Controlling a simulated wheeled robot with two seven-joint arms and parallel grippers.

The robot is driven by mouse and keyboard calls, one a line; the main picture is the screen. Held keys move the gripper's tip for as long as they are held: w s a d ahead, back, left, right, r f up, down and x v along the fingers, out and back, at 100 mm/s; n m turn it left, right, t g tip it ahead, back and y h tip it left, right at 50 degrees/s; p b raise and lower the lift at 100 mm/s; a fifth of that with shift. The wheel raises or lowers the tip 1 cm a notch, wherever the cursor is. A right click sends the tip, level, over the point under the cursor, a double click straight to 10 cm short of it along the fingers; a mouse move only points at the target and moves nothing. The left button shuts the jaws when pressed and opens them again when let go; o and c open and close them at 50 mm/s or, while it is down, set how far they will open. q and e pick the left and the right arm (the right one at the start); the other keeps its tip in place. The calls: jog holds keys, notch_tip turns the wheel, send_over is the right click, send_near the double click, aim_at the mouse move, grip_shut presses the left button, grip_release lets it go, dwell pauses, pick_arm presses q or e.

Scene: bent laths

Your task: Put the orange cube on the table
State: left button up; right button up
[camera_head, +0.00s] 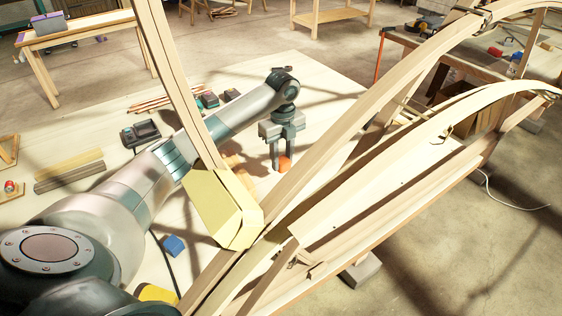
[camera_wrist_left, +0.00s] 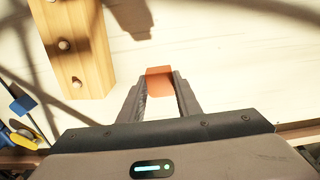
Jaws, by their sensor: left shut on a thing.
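The orange cube (camera_head: 285,164) is between the fingertips of my left gripper (camera_head: 280,158), low over the pale wooden table (camera_head: 325,85). In the left wrist view the orange cube (camera_wrist_left: 160,72) shows at the ends of the two fingers (camera_wrist_left: 160,85), which are shut on it. The table surface (camera_wrist_left: 225,60) lies behind it. I cannot tell whether the cube touches the table. My right gripper is in neither view.
Bent laths (camera_head: 365,125) arch across the right of the table. A pale wooden block (camera_head: 222,208) joins an upright lath near my left arm. A bolted wooden post (camera_wrist_left: 78,45) stands left of the fingers. A blue cube (camera_head: 174,245) lies near the front.

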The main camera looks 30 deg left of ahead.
aim_at(282, 156)
pick_arm(q)
jog(key=w+f, duration=0.1)
jog(key=w+a, duration=0.1)
jog(key=w+a+f+p, duration=0.1)
jog(key=shift+w+a+f, duration=0.2)
jog(key=shift+w+f, duration=0.1)
jog(key=shift+f, duration=0.1)
notch_tip(282, 156, down, 3)
jog(key=shift+r+p, duration=0.2)
jog(key=shift+p, duration=0.7)
jog(key=shift+f, duration=0.6)
jog(key=shift+f, duration=0.15)
jog(key=o, duration=1)
